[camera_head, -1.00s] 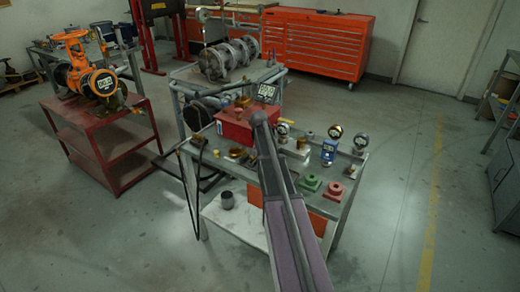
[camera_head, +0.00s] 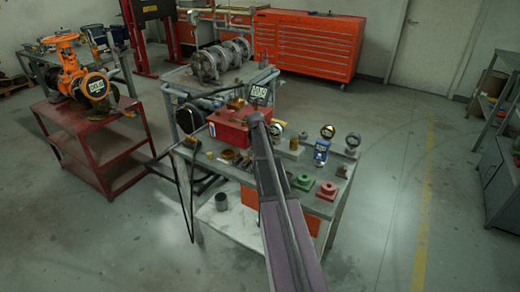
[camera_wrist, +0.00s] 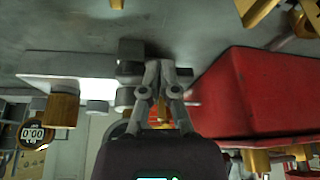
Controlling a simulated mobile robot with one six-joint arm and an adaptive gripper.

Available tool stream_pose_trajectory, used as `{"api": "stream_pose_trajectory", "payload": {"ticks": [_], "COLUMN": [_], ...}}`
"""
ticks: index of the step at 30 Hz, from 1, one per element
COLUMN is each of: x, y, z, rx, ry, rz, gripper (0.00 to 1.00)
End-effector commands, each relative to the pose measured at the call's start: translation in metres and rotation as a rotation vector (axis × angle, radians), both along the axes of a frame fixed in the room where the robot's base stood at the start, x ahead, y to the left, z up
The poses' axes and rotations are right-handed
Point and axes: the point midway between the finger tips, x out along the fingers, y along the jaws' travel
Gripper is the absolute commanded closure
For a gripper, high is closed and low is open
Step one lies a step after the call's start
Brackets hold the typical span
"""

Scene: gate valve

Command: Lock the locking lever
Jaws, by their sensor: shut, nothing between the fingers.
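My gripper (camera_wrist: 161,64) is shut and empty in the wrist view. Its fingertips are close to a dark grey block (camera_wrist: 131,52) at the end of a pale metal plate (camera_wrist: 58,64); contact cannot be told. No part can be picked out with certainty as the locking lever. An orange valve (camera_head: 70,62) with a round display stands on the red cart (camera_head: 68,110) at the left, well apart from my arm. In the head view my arm hides the gripper, which is over the workbench (camera_head: 238,172) near the red box (camera_head: 228,128).
The red box (camera_wrist: 255,90) fills the right of the wrist view, close beside the fingers. Gauges, a blue instrument (camera_head: 321,151), a green block (camera_head: 304,182) and a red block (camera_head: 328,190) stand on the bench right of my arm. The floor right of the bench is clear.

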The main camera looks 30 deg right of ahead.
Motion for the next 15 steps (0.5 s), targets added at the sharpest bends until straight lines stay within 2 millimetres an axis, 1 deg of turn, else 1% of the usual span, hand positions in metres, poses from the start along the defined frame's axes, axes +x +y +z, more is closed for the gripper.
{"api": "stream_pose_trajectory", "payload": {"ticks": [1, 8, 15], "x": [-0.0022, -0.003, -0.0071], "y": [-0.0043, -0.0057, 0.0009], "z": [0.0, 0.0001, 0.0], "rx": [-0.007, -0.009, -0.008], "ry": [0.004, 0.005, 0.006], "rz": [-0.004, -0.006, -0.006], "gripper": [1.0, 1.0, 1.0]}}
